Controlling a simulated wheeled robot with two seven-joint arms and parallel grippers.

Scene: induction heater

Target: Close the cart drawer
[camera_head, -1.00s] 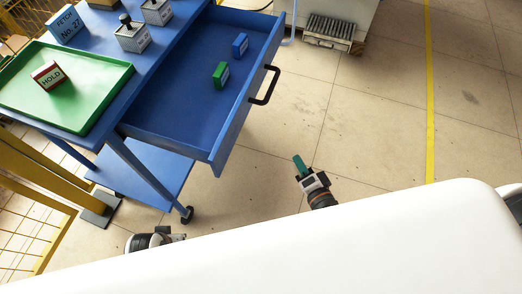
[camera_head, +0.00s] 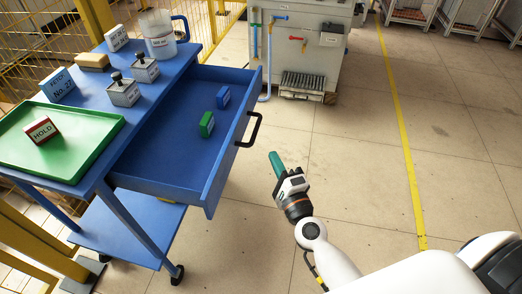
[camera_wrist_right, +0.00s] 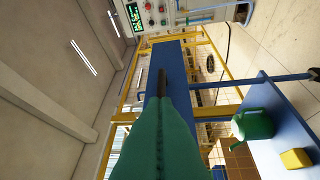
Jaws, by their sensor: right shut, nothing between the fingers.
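The blue cart's drawer (camera_head: 165,165) is pulled out toward the right. Its black handle (camera_head: 251,130) is on the outer front panel (camera_head: 233,145). A green box (camera_head: 206,124) and a blue box (camera_head: 223,97) stand inside the drawer. My right gripper (camera_head: 276,162), with green fingers, is shut and empty, a little right of and below the handle, apart from it. In the right wrist view the shut green fingers (camera_wrist_right: 165,135) point toward a blue surface (camera_wrist_right: 175,65) with a dark bar in front of it. My left gripper is not in view.
A green tray (camera_head: 105,141) with a red HOLD block (camera_head: 41,130) lies on the cart top. Weights, a jug (camera_head: 157,35) and labelled blocks stand there too. A grey machine (camera_head: 300,50) stands behind. The floor right of the drawer is open, with a yellow line (camera_head: 404,150).

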